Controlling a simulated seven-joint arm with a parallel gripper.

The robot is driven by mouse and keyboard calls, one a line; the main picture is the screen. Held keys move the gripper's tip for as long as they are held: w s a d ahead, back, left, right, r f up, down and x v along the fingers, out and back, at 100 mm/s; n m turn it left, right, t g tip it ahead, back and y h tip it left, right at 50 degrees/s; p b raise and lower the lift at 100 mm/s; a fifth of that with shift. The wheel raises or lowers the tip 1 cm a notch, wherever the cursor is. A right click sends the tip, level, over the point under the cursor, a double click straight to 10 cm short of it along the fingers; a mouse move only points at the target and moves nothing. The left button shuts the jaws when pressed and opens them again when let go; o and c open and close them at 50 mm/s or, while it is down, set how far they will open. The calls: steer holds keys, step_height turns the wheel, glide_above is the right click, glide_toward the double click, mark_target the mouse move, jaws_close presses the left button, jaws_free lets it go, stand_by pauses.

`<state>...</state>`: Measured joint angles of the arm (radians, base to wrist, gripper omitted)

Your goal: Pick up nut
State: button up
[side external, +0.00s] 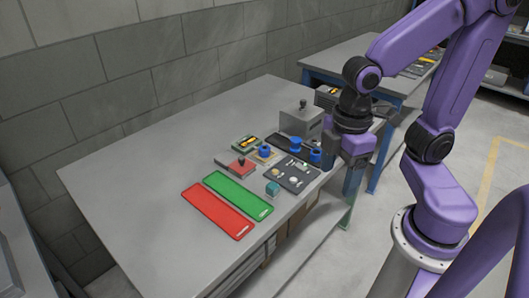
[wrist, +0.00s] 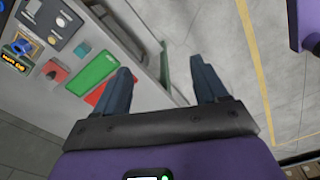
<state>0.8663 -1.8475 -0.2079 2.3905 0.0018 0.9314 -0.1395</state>
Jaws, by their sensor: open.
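A dark tray (side external: 309,177) on the grey table holds several small pale and metallic pieces. One is a small round pale piece (side external: 293,179); I cannot tell which piece is the nut. The tray also shows at the upper left of the wrist view (wrist: 71,14). My gripper (wrist: 160,68) is open and empty, its two dark fingers apart over the floor beyond the table's edge. In the side view my gripper is near the table's right edge, to the right of the tray; its fingertips are not clear there.
A green mat (side external: 238,193) and a red mat (side external: 216,211) lie on the table. A teal block (side external: 272,188), a red block (side external: 241,167), blue spools (side external: 295,145) and a grey box (side external: 300,122) stand near the tray. The table's left part is clear.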

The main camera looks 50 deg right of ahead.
steer(key=w, duration=1.4)
steer(key=n, duration=0.3)
glide_above(265, 151)
steer(key=d, duration=0.2)
step_height(265, 151, down, 6)
steer(key=f, duration=1.1)
steer(key=shift+w+f, duration=0.35)
steer(key=shift+w+a+f, duration=0.1)
steer(key=shift+w+f, duration=0.05)
steer(key=shift+f, duration=0.7)
steer(key=shift+w+a+f, duration=0.1)
steer(key=shift+f, duration=0.8)
steer(key=shift+w+a+f, duration=0.1)
steer(key=shift+w+f, duration=0.05)
steer(key=shift+f, duration=0.7)
jaws_close()
